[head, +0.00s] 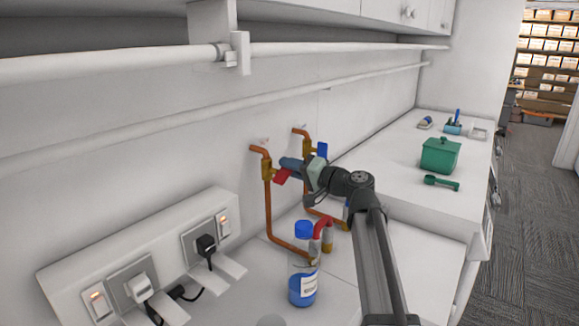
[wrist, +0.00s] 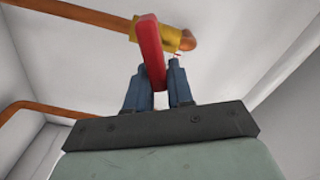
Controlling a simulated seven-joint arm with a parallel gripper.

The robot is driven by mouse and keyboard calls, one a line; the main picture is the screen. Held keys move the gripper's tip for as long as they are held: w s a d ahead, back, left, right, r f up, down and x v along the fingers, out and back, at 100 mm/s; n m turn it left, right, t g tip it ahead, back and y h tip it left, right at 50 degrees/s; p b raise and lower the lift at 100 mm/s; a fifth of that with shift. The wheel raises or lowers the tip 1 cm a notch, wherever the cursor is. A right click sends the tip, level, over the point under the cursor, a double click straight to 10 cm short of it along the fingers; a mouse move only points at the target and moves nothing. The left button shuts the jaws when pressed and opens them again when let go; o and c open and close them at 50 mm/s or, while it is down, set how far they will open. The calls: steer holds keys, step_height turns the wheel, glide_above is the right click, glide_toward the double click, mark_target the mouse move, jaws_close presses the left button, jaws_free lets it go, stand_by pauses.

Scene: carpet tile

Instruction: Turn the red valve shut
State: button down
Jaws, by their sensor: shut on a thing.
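The red valve handle (head: 282,176) sits on a brass valve body (head: 267,171) on the left copper pipe. In the head view it points out to the right and a little down from the pipe. In the wrist view the red handle (wrist: 150,50) comes down from the brass body (wrist: 178,38) between my fingers. My gripper (head: 284,164) is shut on the handle; its blue fingers (wrist: 160,85) stand either side of the handle's lower end. In the head view the fingers partly hide the handle's upper side.
A blue-handled valve (head: 322,150) is on the copper pipe just right. A blue-capped bottle (head: 303,287) stands below my arm. A socket panel with plugs (head: 140,288) is at lower left. A green pot (head: 440,155) and scoop (head: 441,183) are on the right counter.

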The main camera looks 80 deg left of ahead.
steer(key=m, duration=0.2)
steer(key=f+m, duration=0.1)
steer(key=m, duration=0.2)
steer(key=shift+w+f+m, duration=0.1)
steer(key=shift+f+m, duration=0.05)
steer(key=shift+m, duration=0.15)
stand_by(0.4)
steer(key=c, duration=1.1)
jaws_free()
steer(key=shift+a, duration=0.1)
steer(key=shift+w, duration=0.1)
steer(key=v, duration=1.3)
steer(key=shift+w+d, duration=0.2)
steer(key=shift+d, duration=0.1)
